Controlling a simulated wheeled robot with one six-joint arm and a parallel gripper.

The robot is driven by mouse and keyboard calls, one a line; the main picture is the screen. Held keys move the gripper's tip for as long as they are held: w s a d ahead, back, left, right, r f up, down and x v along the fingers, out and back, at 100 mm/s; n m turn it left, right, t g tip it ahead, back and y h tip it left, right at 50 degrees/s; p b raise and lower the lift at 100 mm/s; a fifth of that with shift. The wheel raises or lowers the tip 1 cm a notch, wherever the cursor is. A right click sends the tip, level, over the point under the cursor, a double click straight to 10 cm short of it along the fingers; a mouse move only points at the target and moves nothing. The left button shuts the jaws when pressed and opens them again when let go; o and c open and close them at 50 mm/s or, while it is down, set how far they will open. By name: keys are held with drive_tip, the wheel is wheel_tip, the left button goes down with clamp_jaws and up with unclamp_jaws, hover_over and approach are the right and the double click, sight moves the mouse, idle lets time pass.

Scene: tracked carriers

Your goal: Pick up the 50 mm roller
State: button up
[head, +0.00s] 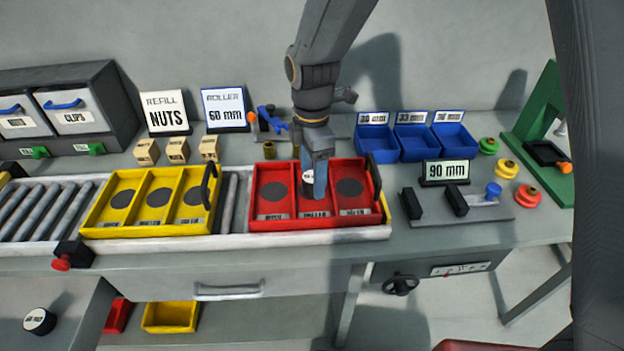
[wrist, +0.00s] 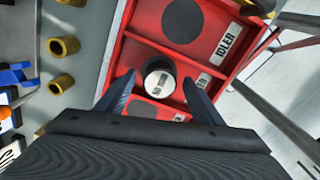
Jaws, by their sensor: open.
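A short roller (head: 307,183) with a white labelled top and dark side stands in the middle compartment of the red tray (head: 255,222). In the wrist view the roller (wrist: 158,78) is upright, its label too small to read surely. My gripper (head: 318,172) points down over that compartment and partly hides the roller in the head view. In the wrist view my gripper (wrist: 158,88) is open, with one finger on each side of the roller. I cannot tell whether the fingers touch it. A second black roller with a white top (head: 39,320) stands at the lower left.
A yellow tray (head: 85,222) sits left on the conveyor. Behind are blue bins (head: 413,151), a "ROLLER 60 mm" sign (head: 224,109) and a "REFILL NUTS" sign (head: 165,112). A "90 mm" sign (head: 446,172) and a clamp fixture (head: 480,211) stand right. The red tray's dividers and handle flank my gripper.

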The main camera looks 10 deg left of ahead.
drive_tip(key=shift+f, duration=0.6)
drive_tip(key=c, duration=1.3)
drive_tip(key=shift+r, duration=0.1)
